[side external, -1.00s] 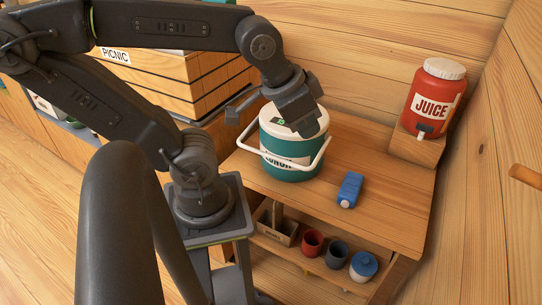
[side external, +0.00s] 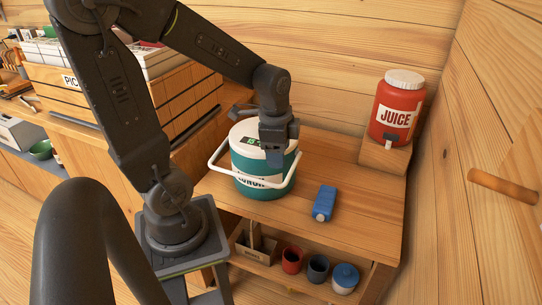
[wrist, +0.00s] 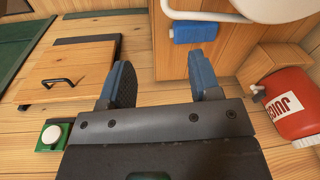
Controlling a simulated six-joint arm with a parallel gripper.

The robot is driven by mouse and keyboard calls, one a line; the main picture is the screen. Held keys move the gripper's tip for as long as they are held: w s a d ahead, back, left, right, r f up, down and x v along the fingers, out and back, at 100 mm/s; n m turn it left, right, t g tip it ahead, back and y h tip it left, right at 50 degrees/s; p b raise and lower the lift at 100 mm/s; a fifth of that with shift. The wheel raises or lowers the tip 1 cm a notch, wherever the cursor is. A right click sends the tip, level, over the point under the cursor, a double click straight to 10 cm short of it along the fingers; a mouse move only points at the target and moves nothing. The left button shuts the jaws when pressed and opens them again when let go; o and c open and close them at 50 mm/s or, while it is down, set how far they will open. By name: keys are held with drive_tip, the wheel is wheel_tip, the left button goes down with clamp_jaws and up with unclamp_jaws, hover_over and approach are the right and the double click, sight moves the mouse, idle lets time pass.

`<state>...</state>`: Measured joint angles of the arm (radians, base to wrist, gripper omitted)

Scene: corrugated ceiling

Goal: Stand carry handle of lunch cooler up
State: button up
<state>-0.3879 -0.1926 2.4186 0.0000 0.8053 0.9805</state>
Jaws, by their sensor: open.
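My gripper (side external: 276,157) is at the right side of the lid, fingers pointing down, and hides part of the lid and tub. In the wrist view my gripper (wrist: 160,82) is open, with nothing between its two blue-grey fingers. A white curved bar, seemingly the carry handle (wrist: 200,15), shows beyond the fingertips, apart from them.
A blue carton (side external: 324,203) lies right of the cooler. A red juice jug (side external: 397,110) stands on a wooden block (side external: 385,157) at the back right. A shelf below holds cups (side external: 292,260). A picnic crate (side external: 180,105) is at the left. The table's front right is clear.

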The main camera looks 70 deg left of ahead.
sight(273, 185)
drive_tip(key=shift+o, duration=1.3)
drive_tip(key=a+f+m+g, duration=0.1)
drive_tip(key=a+f, duration=0.1)
drive_tip(key=f, duration=0.1)
drive_tip(key=shift+a+m, duration=0.3)
drive_tip(key=shift+s+a+f, duration=0.1)
drive_tip(key=shift+a+f, duration=0.15)
drive_tip(key=shift+f, duration=5.1)
drive_tip(key=c, duration=1.3)
drive_tip(key=shift+r, duration=0.1)
